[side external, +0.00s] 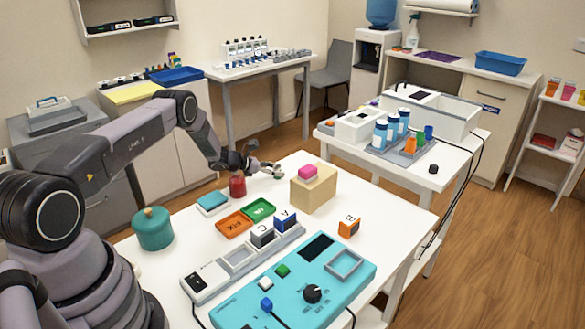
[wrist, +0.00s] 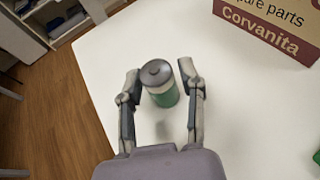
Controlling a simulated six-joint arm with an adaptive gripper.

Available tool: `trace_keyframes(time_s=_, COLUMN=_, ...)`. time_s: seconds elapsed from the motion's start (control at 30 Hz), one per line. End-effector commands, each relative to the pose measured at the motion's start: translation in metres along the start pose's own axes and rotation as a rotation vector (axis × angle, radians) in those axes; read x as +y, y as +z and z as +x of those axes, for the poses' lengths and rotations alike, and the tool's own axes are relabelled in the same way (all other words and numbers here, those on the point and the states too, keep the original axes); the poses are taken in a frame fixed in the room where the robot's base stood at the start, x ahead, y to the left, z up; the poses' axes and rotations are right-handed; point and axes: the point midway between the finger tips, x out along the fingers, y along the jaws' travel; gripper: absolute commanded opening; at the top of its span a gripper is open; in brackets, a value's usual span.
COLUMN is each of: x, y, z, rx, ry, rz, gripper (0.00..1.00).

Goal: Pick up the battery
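The battery (wrist: 163,95) is a green cylinder with a grey top. It shows in the wrist view, between the two fingers of my gripper (wrist: 160,80). The fingers are spread on either side of it, very close to its sides; firm contact does not show. In the side view my gripper (side external: 268,171) is low over the far edge of the white table (side external: 170,265). The battery cannot be made out clearly there, behind or between the fingers.
A red jar (side external: 237,187) stands close on the left. Trays, lettered cubes and a turquoise panel (side external: 250,290) fill the nearer table.

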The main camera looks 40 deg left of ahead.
Motion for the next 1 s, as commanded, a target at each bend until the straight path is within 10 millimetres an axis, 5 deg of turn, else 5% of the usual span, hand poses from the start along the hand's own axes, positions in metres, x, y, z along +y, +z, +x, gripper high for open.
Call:
trace_keyframes(time_s=0.27, x=0.000, y=0.000, z=0.000, rx=0.000, ry=0.000, rz=0.000, gripper=0.00)
trace_keyframes(time_s=0.67, x=0.001, y=0.005, z=-0.002, rx=-0.001, ry=0.001, rz=0.001, gripper=0.00)
trace_keyframes(time_s=1.0, x=-0.012, y=0.045, z=-0.032, rx=-0.001, ry=0.001, rz=-0.002, gripper=0.00)
